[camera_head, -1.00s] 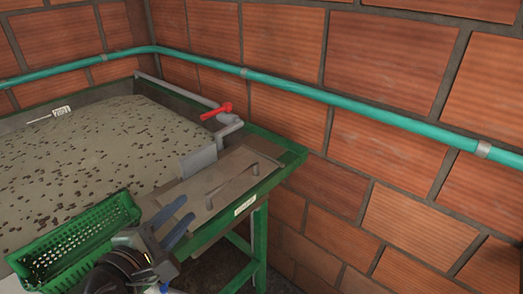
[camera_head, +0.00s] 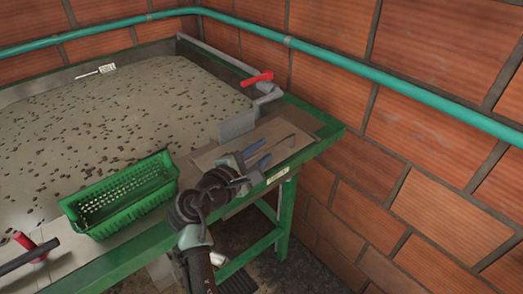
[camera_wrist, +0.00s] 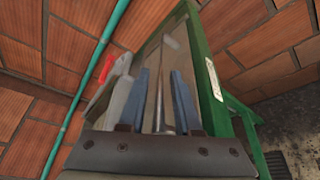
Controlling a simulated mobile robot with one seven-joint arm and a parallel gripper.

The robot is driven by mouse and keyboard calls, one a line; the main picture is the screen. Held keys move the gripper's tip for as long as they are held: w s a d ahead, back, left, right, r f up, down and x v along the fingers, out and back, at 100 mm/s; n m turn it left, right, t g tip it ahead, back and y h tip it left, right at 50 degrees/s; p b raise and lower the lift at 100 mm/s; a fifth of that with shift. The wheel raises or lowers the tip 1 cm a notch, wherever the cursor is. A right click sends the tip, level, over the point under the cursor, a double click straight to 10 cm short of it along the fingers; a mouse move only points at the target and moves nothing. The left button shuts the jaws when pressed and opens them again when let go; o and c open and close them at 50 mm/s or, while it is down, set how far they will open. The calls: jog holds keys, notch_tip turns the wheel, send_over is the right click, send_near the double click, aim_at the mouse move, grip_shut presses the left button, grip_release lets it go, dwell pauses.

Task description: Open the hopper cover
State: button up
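The hopper cover (camera_head: 221,153) is a flat brown-grey panel lying level at the right end of the green-framed table. A thin metal handle (camera_head: 279,148) stands on it, and the cover looks shut. My gripper (camera_head: 268,159) is open, its two blue fingers over the cover and pointing at the handle. In the wrist view, the handle (camera_wrist: 168,75) runs between the two spread fingers (camera_wrist: 161,72). The fingers do not grip it. I cannot tell whether they reach down around it. My arm hides part of the cover's front edge.
A red-handled valve (camera_head: 257,78) and a grey block (camera_head: 236,126) stand behind the cover. A green perforated basket (camera_head: 122,194) is left of my arm. A speckled grey bed (camera_head: 110,130) fills the table's left. A brick wall (camera_head: 420,150) with a teal pipe (camera_head: 370,79) closes off the back and right.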

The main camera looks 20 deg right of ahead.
jog(key=shift+w+d, duration=0.1)
jog(key=shift+c, duration=0.3)
grip_shut()
dwell(1.2)
